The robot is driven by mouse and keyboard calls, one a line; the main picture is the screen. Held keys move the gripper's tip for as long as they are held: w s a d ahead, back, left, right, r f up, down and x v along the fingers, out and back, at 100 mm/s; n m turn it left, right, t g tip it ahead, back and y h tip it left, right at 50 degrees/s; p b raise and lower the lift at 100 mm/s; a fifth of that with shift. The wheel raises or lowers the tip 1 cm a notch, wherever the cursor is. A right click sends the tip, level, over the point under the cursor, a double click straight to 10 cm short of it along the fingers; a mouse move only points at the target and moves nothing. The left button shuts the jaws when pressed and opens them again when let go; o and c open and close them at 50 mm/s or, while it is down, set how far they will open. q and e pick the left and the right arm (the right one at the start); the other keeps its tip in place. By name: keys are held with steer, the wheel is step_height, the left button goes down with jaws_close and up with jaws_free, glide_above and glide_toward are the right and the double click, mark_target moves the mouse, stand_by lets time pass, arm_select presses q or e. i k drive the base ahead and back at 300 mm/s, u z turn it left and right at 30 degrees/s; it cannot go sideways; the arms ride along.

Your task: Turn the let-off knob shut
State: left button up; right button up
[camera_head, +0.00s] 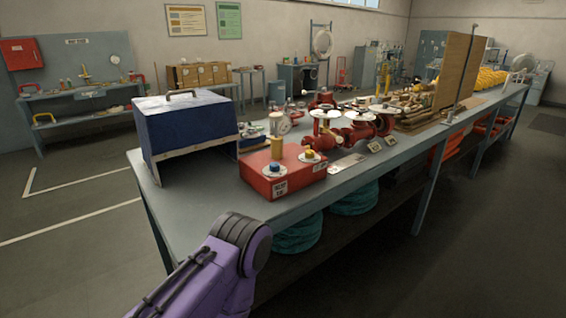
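A red box (258,183) sits near the front edge of the long bench and carries two knobs on round pale plates. The blue knob (274,168) is on the left and the yellow knob (309,155) is to its right and farther back. The small labels are not readable, so I cannot tell which is the let-off knob or how far either is turned. Part of my purple arm shows at the bottom, apart from the box. Neither gripper is in view.
A blue case (187,125) with a handle stands left of the red box on the grey bench (215,212). Red valves with pale handwheels (358,116) stand behind it to the right. A wooden board (460,70) rises farther back. The bench's front left corner is bare.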

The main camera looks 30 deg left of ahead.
mark_target(310, 154)
steer(key=u, duration=0.95)
steer(key=i, duration=0.3)
steer(key=z, duration=0.1)
